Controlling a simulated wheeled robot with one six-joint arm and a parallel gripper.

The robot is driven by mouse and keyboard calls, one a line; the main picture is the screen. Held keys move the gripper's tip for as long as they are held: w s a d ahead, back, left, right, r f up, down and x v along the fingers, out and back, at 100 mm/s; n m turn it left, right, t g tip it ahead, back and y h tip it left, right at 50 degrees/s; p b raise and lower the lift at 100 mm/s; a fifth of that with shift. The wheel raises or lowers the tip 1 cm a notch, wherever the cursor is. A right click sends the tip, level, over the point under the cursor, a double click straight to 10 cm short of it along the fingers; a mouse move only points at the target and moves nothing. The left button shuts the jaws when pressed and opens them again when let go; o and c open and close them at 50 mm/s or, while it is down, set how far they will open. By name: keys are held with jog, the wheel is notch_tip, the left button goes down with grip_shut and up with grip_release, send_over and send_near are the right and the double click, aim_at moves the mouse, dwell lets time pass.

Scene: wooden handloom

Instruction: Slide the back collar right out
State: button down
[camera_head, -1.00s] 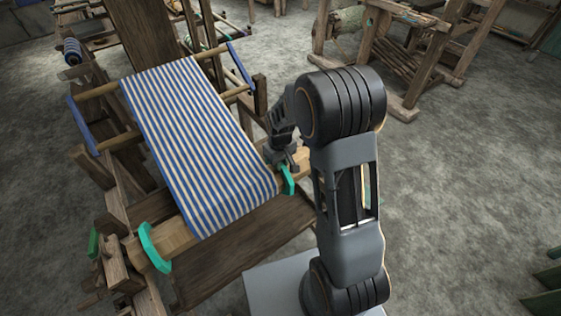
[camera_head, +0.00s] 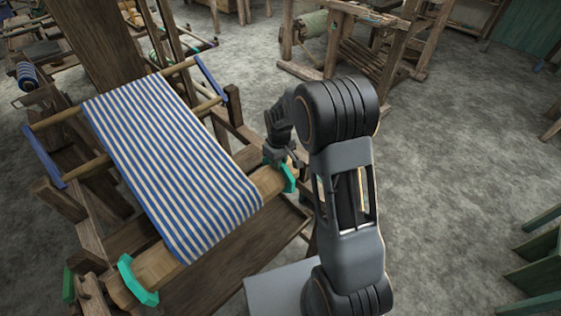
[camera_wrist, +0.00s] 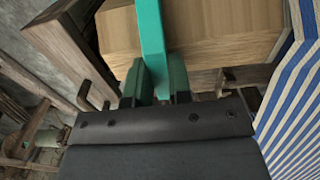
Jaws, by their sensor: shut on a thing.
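The back collar (camera_head: 290,178) is a teal band around the far right end of the wooden beam (camera_head: 268,182). My gripper (camera_head: 284,164) reaches down to it from above in the head view. In the wrist view the collar (camera_wrist: 151,35) stands upright between my two gripper fingers (camera_wrist: 155,78), which are shut on it. Bare wood shows on both sides of it, with a short stretch of beam end on its left. A second teal collar (camera_head: 137,281) sits around the near left end of the beam. The striped cloth (camera_head: 170,160) lies between the two collars.
A dark wooden board (camera_head: 235,265) lies below the beam. A frame post (camera_wrist: 65,55) stands close to the beam end in the wrist view. Another loom (camera_head: 350,45) stands at the back.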

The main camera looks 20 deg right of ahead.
jog(key=c, duration=1)
grip_release()
jog(key=shift+w+d, duration=0.1)
jog(key=shift+d, duration=0.15)
jog(key=shift+c, duration=0.2)
jog(key=shift+r, duration=0.1)
notch_tip(320, 180, up, 14)
jog(key=shift+a, duration=0.1)
jog(key=s+r+m+t, duration=0.2)
jog(key=s+m, duration=0.3)
jog(key=s, duration=1.4)
jog(key=shift+s+t, duration=0.35)
jog(key=shift+t, duration=0.55)
